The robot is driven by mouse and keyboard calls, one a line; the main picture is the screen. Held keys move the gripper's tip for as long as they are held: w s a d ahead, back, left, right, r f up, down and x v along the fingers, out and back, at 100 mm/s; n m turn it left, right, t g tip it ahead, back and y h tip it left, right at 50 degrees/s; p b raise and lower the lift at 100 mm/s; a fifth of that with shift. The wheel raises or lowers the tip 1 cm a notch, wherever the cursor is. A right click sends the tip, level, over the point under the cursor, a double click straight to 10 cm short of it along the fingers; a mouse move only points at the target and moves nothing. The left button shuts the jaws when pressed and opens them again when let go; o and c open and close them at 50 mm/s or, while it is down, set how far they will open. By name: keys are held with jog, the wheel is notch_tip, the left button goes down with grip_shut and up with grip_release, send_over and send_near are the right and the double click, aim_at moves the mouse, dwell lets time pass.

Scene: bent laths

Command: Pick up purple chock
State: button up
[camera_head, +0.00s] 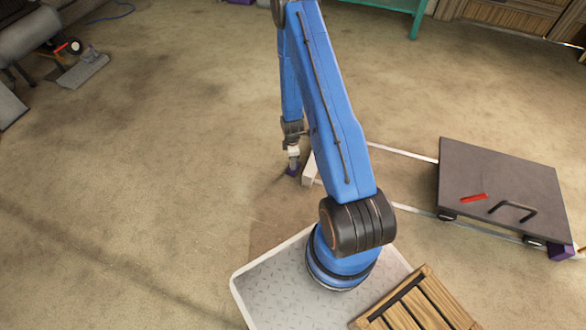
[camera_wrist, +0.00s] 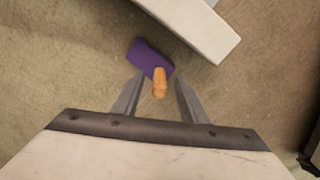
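The purple chock (camera_wrist: 146,54) lies on the floor just beyond my fingertips in the wrist view. A short orange-tan peg (camera_wrist: 160,84) overlaps its near edge and lies between my fingers; I cannot tell whether it is attached to the chock. My gripper (camera_wrist: 159,80) is open, with one finger on each side of the peg, pointing down. In the head view my gripper (camera_head: 293,163) is low over the floor, with the purple chock (camera_head: 291,172) small and partly hidden beneath it. Whether the fingers touch the chock cannot be told.
A white bar (camera_wrist: 195,25) lies close beside the chock, part of a pale frame (camera_head: 309,168) on the floor. A dark cart (camera_head: 500,185) stands at the right, with another purple block (camera_head: 562,252) at its corner.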

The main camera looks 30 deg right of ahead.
jog(key=shift+f, duration=0.9)
jog(key=shift+c, duration=0.6)
grip_shut()
jog(key=shift+r, duration=0.1)
